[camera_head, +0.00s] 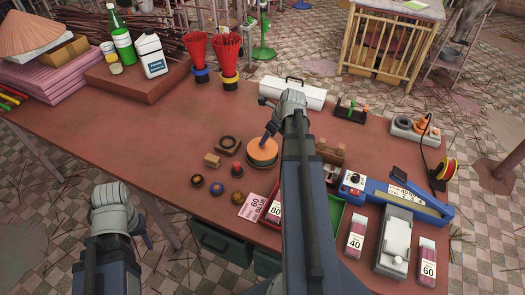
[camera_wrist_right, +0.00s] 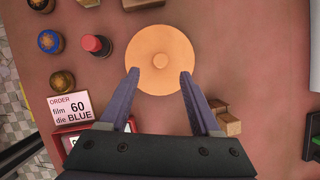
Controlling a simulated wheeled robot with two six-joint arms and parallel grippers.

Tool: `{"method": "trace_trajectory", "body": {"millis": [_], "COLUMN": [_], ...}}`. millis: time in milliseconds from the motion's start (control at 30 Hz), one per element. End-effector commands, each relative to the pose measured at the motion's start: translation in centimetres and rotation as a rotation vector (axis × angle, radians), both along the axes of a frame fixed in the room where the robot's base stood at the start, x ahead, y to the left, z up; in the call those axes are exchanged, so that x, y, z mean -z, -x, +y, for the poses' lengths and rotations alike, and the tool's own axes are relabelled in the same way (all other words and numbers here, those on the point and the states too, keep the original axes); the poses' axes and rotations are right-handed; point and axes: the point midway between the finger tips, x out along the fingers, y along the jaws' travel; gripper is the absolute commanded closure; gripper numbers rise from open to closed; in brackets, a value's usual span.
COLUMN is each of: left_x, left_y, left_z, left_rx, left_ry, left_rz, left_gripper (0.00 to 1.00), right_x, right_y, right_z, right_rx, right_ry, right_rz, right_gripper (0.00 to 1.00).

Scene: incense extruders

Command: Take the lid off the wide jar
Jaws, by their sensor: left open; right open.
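The wide jar (camera_head: 261,165) stands near the middle of the table in the head view, with a round orange lid (camera_head: 262,151) on it. The jar body is hidden under the lid in that view. My left gripper (camera_head: 144,238) is off the table's front left, mostly hidden behind its wrist.
A red-topped small jar (camera_head: 237,169) and several small dark-lidded jars (camera_head: 197,181) stand left of the wide jar. Wooden blocks (camera_head: 330,152) are at its right. An order card (camera_head: 254,207) stands in front. The table's left middle is clear.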

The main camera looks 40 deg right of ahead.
Motion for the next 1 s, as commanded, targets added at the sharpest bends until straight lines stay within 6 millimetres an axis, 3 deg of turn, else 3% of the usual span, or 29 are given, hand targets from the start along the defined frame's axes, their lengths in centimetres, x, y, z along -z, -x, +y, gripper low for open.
{"method": "trace_trajectory", "body": {"millis": [167, 500, 800, 1000], "left_x": [0.6, 4.5, 4.6, 4.6], "left_y": [0.0, 0.0, 0.0, 0.0], "left_z": [0.0, 0.0, 0.0, 0.0], "left_rx": [0.000, 0.000, 0.000, 0.000], "left_ry": [0.000, 0.000, 0.000, 0.000], "left_rz": [0.000, 0.000, 0.000, 0.000], "left_gripper": [0.50, 0.50, 0.50, 0.50], "right_x": [0.6, 4.5, 4.6, 4.6], "right_y": [-0.3, -2.0, -2.2, -2.2], "right_z": [0.0, 0.3, 0.4, 0.4], "right_rx": [-0.001, -0.001, -0.001, -0.001], "right_ry": [0.000, 0.000, 0.000, 0.000], "right_rz": [0.000, 0.000, 0.000, 0.000], "right_gripper": [0.36, 0.36, 0.36, 0.56]}}
